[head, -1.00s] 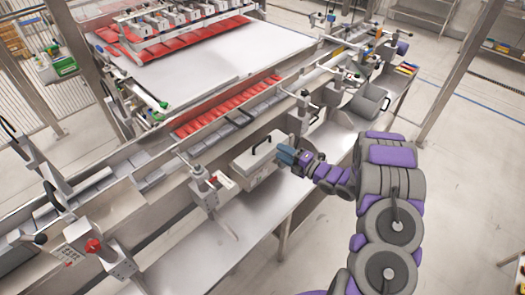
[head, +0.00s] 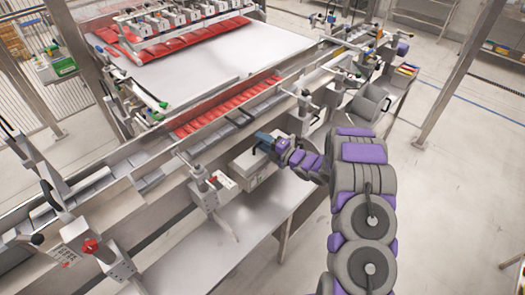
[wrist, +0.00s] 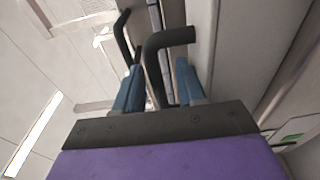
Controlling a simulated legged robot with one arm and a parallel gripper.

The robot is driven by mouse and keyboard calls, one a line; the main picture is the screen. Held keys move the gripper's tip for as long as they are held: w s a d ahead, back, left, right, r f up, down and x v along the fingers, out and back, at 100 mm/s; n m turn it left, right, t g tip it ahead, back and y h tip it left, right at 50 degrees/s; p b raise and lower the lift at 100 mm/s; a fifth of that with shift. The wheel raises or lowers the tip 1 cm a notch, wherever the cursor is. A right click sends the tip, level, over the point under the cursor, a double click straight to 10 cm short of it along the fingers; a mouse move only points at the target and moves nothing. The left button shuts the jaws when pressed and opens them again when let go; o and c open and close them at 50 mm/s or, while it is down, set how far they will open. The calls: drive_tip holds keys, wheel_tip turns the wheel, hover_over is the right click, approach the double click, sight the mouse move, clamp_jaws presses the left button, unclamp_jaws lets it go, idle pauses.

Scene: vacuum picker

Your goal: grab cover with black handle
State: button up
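The pale grey cover (head: 246,166) sits on the front side of the machine, above the lower steel shelf in the head view. In the wrist view, a bent black handle (wrist: 165,50) stands between the two blue fingertips of my gripper (wrist: 160,82). The fingers are apart, with gaps beside the bar, so my gripper is open around it. I cannot tell how deep the bar sits between the fingers.
A clamp post (head: 205,185) stands left of the cover. A grey drum-like part (head: 368,103) is to the right. Floor at right is clear.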

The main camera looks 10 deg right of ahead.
drive_tip(key=shift+c, duration=0.4)
clamp_jaws()
drive_tip(key=shift+f, duration=0.1)
